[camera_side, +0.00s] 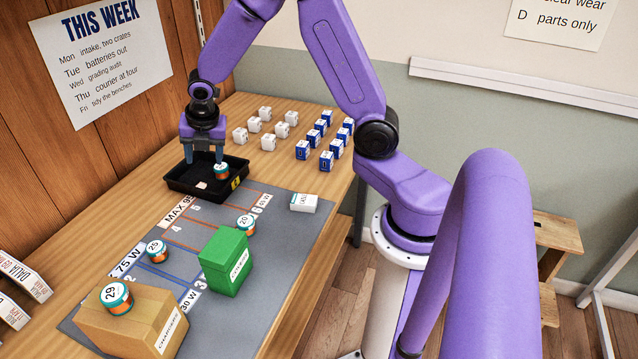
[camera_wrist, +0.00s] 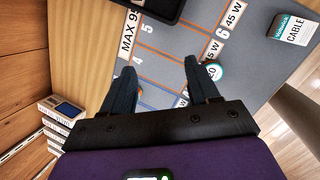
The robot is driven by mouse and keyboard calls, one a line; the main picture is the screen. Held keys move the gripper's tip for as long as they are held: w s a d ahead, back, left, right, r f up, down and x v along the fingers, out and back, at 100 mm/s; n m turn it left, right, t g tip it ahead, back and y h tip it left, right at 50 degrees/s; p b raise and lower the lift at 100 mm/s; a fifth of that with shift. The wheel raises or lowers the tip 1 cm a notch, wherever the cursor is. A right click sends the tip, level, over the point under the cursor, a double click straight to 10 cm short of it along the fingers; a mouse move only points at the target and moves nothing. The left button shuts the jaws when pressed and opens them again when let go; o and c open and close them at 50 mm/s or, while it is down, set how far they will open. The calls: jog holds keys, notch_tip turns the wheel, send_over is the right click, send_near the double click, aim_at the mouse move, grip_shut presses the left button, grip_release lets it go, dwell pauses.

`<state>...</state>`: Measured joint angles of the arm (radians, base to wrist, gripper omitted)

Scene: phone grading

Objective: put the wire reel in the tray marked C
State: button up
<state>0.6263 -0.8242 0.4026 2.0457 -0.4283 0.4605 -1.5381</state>
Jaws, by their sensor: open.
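Several round reels with white tops and teal and orange sides are in the side view. One reel (camera_side: 222,171) is in the black tray (camera_side: 180,190), at its right end. Reel 20 (camera_side: 246,223) and reel 25 (camera_side: 157,250) are on the grey mat, and reel 29 (camera_side: 118,297) is on a cardboard box. The tray has a yellow tag whose letter I cannot read. My gripper (camera_side: 204,159) is open and empty above the tray, one finger near the reel there. In the wrist view my gripper (camera_wrist: 160,66) shows both fingers apart; the tray's edge (camera_wrist: 158,14) is at the top.
The grey mat (camera_side: 285,255) has numbered cells. A green box (camera_side: 226,262) and the cardboard box (camera_side: 130,325) stand on it. A white cable box (camera_side: 303,203) is at its right edge. White blocks (camera_side: 268,142) and blue blocks (camera_side: 320,127) stand behind the tray.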

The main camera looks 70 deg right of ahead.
jog(key=s+a+r+m+g+y, duration=0.1)
jog(key=s+a+r+m, duration=0.2)
jog(key=s+a, duration=0.35)
jog(key=s+a+r+m, duration=0.2)
jog(key=s+a+m, duration=0.1)
jog(key=s, duration=0.7)
jog(key=s+r+m+g+y, duration=0.1)
jog(key=s+m, duration=0.4)
jog(key=s, duration=1.1)
jog(key=shift+s+d+r+g, duration=0.15)
jog(key=shift+r+g, duration=0.45)
